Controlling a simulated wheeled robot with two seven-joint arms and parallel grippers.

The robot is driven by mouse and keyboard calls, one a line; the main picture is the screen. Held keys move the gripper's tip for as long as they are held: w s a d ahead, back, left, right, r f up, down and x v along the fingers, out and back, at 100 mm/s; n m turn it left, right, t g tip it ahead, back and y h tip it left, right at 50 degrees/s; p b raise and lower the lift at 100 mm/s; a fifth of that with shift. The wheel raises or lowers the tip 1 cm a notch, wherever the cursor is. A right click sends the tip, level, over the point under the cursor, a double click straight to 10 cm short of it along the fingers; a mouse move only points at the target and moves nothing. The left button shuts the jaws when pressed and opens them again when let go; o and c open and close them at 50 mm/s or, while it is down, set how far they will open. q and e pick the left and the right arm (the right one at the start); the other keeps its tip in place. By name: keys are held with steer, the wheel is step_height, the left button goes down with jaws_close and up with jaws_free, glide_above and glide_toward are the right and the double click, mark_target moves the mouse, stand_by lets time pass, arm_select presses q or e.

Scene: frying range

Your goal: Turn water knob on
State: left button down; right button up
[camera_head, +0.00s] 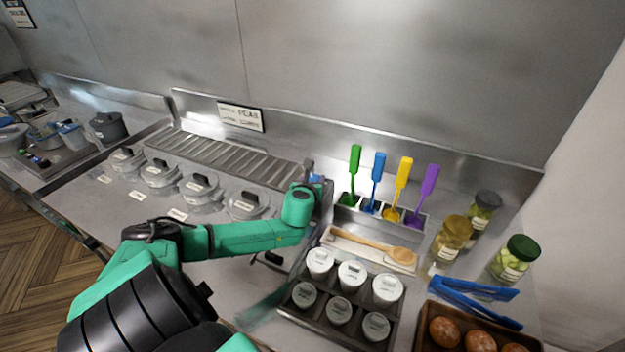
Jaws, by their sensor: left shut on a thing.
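My left gripper (310,178) is at the end of the green arm that reaches in from the left, at the right end of the ribbed metal grate. The wrist hides most of it. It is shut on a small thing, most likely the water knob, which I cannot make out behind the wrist. A bit of grey and blue shows just past the wrist. My right gripper is not in view.
Lidded pots (200,186) stand left of the arm. A rack of coloured spatulas (376,208), a wooden spoon (370,245), a tray of white-lidded cups (335,318), jars (514,260) and blue tongs (475,292) crowd the right side.

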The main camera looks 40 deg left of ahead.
arm_select(q)
steer(key=shift+f+m+t+h+b, duration=0.1)
steer(key=shift+m+t+h+b, duration=0.3)
steer(key=shift+m+h, duration=0.35)
steer(key=shift+a+f+m+t+h+b, duration=0.15)
steer(key=shift+m+t+h+b, duration=0.3)
steer(key=shift+m+h, duration=0.35)
steer(key=m+h+b, duration=0.8)
steer(key=h+b, duration=0.1)
steer(key=b, duration=0.5)
steer(key=shift+r+m+g+h+b, duration=0.2)
steer(key=shift+m+g+h+b, duration=0.05)
steer(key=shift+h+b, duration=0.2)
steer(key=shift+r+m+g+h, duration=0.2)
steer(key=shift+m+g+h, duration=0.2)
steer(key=shift+m+h, duration=0.25)
steer(key=shift+m+g+h+b, duration=0.4)
steer(key=shift+m+g+h, duration=0.6)
steer(key=shift+m+h, duration=0.35)
steer(key=shift+d+m, duration=0.2)
steer(key=shift+m, duration=0.2)
